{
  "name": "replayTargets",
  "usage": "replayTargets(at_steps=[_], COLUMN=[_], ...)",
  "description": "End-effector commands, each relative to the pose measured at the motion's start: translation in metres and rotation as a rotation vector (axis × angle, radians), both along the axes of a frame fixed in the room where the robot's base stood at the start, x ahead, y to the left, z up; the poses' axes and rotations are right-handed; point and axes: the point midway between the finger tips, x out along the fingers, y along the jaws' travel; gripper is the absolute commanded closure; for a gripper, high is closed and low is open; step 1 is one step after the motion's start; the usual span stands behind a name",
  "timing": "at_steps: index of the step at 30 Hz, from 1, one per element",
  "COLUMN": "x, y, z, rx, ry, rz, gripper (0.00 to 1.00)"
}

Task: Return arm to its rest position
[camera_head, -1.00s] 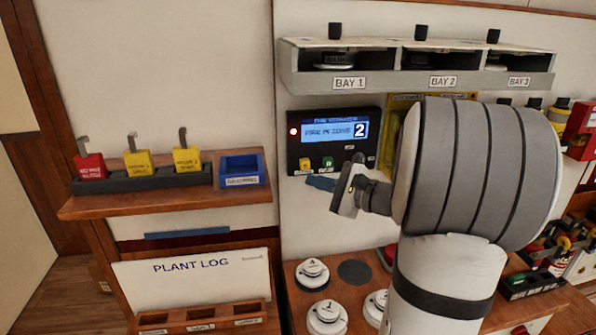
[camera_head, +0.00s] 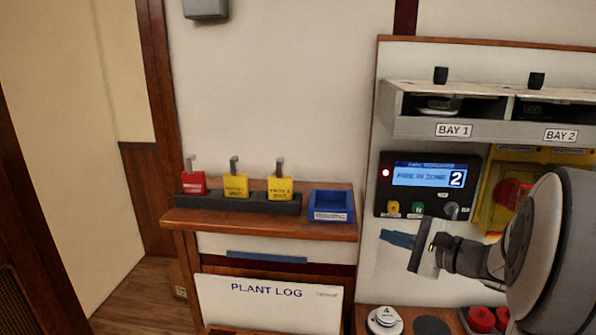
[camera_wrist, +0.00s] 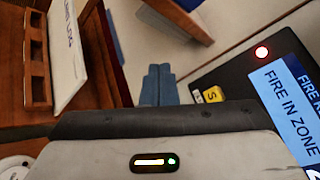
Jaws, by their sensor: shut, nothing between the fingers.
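My gripper (camera_head: 396,239) shows its blue fingers just below the lower left of the fire panel, with my wrist and arm filling the lower right. In the wrist view the two blue fingers (camera_wrist: 160,85) lie side by side, shut, with nothing between them. The arm is bent in front of the wall board. The fire panel (camera_head: 430,185) has a lit blue screen reading "FIRE IN ZONE 2" and a red lamp. It also shows at the right in the wrist view (camera_wrist: 285,95). Whether the fingers touch anything is not clear.
A wooden shelf (camera_head: 330,231) at the left holds red and yellow padlocks on a dark rack (camera_head: 240,203) and a blue tray (camera_head: 331,206). The plant log board (camera_head: 270,305) is below. Bays (camera_head: 455,128) are above the panel. A white detector (camera_head: 385,320) sits below.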

Motion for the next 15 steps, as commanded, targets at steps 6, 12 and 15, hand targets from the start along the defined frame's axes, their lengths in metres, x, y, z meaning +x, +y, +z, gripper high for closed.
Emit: replayTargets(at_steps=[6, 12, 15], x=[-0.066, -0.140, -0.169], y=[0.100, 0.133, 0.131], z=[-0.033, -0.068, -0.079], rx=[-0.385, -0.839, -1.081], ry=[0.120, 0.154, 0.129], rz=[0.364, 0.675, 0.806], gripper=[1.00, 1.00, 1.00])
